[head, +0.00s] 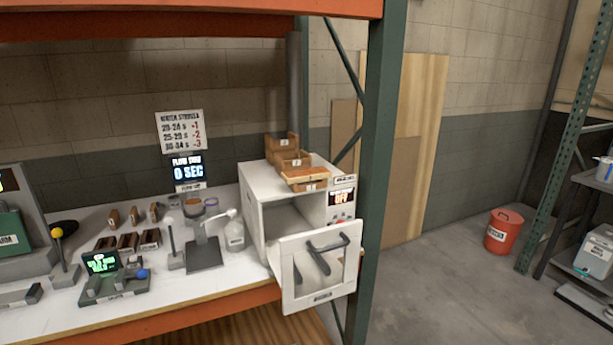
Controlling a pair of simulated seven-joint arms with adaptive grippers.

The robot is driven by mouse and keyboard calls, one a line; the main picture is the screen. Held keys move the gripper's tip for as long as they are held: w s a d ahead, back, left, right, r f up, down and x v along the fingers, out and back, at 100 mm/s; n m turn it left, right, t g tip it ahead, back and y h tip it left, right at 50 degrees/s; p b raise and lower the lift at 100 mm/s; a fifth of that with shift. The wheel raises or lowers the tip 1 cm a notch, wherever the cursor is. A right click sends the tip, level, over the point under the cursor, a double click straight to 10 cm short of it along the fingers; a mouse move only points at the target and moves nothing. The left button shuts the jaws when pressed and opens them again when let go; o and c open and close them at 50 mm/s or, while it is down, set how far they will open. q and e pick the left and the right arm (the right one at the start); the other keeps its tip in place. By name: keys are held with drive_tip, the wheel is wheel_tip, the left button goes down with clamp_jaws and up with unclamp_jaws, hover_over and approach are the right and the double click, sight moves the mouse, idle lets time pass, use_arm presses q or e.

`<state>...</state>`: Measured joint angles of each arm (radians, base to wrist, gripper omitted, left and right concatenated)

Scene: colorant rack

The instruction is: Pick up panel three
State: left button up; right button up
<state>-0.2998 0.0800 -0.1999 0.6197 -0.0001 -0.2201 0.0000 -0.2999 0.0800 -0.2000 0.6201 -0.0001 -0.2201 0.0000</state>
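Wooden holders with small white labels stand in a stepped row on top of a white oven-like box (252,197). They are a back holder (283,142), a middle holder (290,160) and a front holder (310,186). A flat orange-brown wooden panel (304,174) lies across the front holder. The label marks are too small to read surely, so I cannot tell which piece is panel three. Several small wooden pieces (135,215) and dark wooden blocks (128,242) also sit on the bench at left. Neither of my grippers is in view.
The box's door (318,295) hangs open past the bench front, beside a green rack post (380,150). A red bucket (503,233) stands on open floor.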

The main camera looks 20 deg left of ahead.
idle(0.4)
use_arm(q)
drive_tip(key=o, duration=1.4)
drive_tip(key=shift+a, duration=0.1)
